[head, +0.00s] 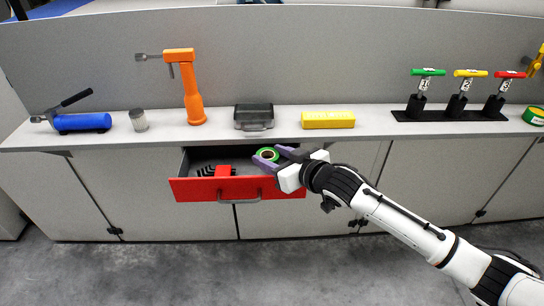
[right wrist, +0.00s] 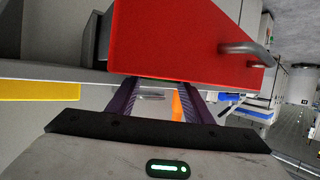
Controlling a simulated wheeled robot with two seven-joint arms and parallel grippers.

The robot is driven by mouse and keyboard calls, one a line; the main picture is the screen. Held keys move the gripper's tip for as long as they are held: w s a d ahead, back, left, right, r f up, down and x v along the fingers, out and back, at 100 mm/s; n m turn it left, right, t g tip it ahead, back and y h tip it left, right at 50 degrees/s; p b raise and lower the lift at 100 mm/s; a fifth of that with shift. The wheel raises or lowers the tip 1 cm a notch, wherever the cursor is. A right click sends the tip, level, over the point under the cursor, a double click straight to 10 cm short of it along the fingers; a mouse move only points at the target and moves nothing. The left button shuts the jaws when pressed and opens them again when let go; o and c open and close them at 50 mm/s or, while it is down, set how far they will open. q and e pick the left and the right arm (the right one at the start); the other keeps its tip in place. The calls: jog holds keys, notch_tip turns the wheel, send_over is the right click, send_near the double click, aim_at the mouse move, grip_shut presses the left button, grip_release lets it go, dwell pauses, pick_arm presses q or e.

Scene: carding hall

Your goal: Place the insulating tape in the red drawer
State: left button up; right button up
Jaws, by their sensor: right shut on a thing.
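The insulating tape, a green ring (head: 267,150) with a pale centre, is held between the purple fingers of my right gripper (head: 271,157). In the head view the tape is above the right part of the open red drawer (head: 270,188), behind its front panel. I cannot tell whether it touches the drawer floor. In the right wrist view the red drawer front (right wrist: 180,40) fills the top, and the finger ends (right wrist: 158,88) reach its edge. The tape cannot be made out there. My left gripper is not in view.
On the worktop above stand a dark box (head: 254,117), a yellow block (head: 328,119), an orange tool (head: 194,100) and a second green roll (head: 534,115). The drawer's back left looks bare.

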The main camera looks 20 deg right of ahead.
jog(key=shift+f, duration=0.55)
jog(key=o, duration=1)
jog(key=shift+s+f, duration=0.1)
jog(key=shift+a, duration=0.1)
jog(key=shift+r, duration=0.35)
jog(key=v, duration=1.2)
jog(key=shift+r+p, duration=0.3)
jog(key=shift+r, duration=0.15)
